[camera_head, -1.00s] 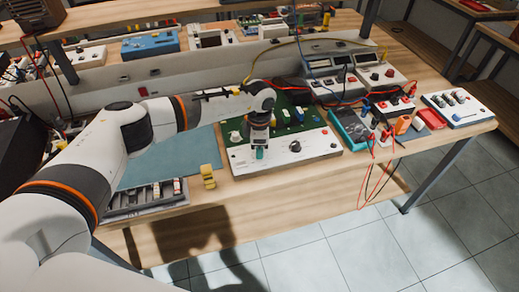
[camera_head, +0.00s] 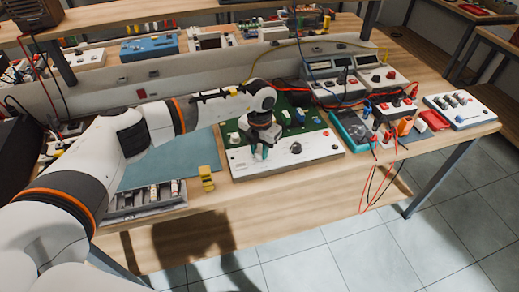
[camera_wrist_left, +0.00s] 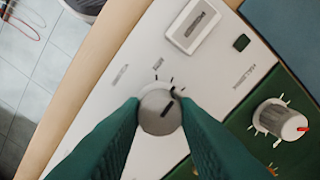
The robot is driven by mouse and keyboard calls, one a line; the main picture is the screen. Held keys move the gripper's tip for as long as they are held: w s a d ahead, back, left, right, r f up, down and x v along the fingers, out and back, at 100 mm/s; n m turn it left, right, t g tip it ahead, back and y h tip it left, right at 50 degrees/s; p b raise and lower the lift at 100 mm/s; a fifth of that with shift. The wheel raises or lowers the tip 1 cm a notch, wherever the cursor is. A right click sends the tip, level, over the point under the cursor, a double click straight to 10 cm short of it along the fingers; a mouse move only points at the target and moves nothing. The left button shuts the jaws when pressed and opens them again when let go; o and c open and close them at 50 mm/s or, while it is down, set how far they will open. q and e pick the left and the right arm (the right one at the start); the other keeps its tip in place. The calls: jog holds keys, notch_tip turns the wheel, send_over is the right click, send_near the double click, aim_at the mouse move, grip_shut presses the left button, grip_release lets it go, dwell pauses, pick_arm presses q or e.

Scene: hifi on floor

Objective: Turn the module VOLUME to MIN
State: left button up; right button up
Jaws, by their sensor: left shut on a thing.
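The module (camera_head: 312,152) is a white front panel with a green circuit board behind it, on the near part of the bench. My left gripper (camera_head: 262,153) points down over the left part of this panel. In the left wrist view its two green fingers (camera_wrist_left: 160,115) are shut on a round grey knob (camera_wrist_left: 159,108). The knob has a dark pointer line towards the upper right and tick marks beyond its far side. The printed labels are too small to read, and the fingers cover the knob's sides. My right gripper is not in view.
A black knob (camera_head: 296,148) stands right of the gripper on the panel. A yellow block (camera_head: 206,178) and blue meter (camera_head: 350,129) flank the module.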

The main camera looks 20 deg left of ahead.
aim_at(260, 152)
pick_arm(q)
jog(key=n, duration=0.3)
jog(key=shift+r+n, duration=0.1)
jog(key=shift+n, duration=0.3)
jog(key=n, duration=0.4)
jog(key=shift+w, duration=0.1)
jog(key=shift+n, duration=0.3)
jog(key=o, duration=1)
jog(key=shift+c, duration=0.2)
jog(key=shift+r, duration=0.1)
notch_tip(260, 152, up, 12)
jog(key=b, duration=0.2)
jog(key=shift+d+f, duration=0.1)
jog(key=shift+f, duration=0.1)
